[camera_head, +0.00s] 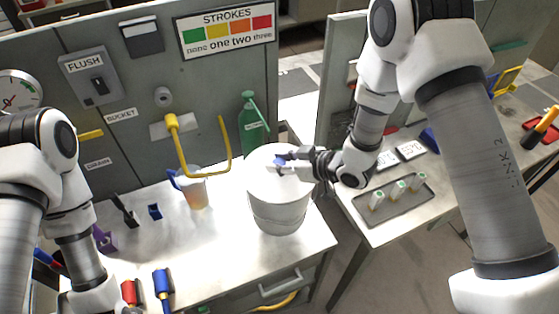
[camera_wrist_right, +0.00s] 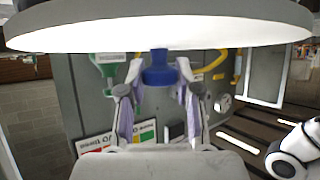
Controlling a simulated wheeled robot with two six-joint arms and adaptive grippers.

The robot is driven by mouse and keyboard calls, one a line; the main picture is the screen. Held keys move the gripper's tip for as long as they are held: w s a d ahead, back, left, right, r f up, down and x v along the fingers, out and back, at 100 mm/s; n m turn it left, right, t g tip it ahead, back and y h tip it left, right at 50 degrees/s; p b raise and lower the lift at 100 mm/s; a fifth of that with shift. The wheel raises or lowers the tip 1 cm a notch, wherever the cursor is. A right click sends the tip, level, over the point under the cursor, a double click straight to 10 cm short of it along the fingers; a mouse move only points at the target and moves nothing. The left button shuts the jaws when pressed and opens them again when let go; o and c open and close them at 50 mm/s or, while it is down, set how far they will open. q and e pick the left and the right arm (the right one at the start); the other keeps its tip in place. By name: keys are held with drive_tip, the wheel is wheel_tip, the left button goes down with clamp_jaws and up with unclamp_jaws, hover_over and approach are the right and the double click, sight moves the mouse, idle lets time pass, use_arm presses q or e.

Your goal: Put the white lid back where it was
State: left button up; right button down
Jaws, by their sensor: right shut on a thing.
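The white lid (camera_head: 264,178) is level over the white bucket (camera_head: 279,218) at the right end of the bench. I cannot tell whether it rests on the rim or hangs just above it. My right gripper (camera_head: 290,162) comes in from the right and is shut on the lid's blue knob (camera_head: 280,160). In the right wrist view, the fingers (camera_wrist_right: 158,75) flank the blue knob (camera_wrist_right: 160,76), and the lid's pale disc (camera_wrist_right: 160,30) fills the top. The bucket's inside is hidden. My left arm shows at the left, but its gripper is out of view.
A cup (camera_head: 195,192), a green bottle (camera_head: 252,125) and a yellow pipe (camera_head: 184,150) stand behind and left of the bucket. Blue (camera_head: 162,284) and red (camera_head: 129,292) handled tools lie in front. A grey tray (camera_head: 381,219) is on the right bench, across a gap.

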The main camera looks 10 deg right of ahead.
drive_tip(key=shift+f+b, duration=0.45)
drive_tip(key=shift+f, duration=0.1)
drive_tip(key=c, duration=0.7)
unclamp_jaws()
drive_tip(key=v, duration=1.2)
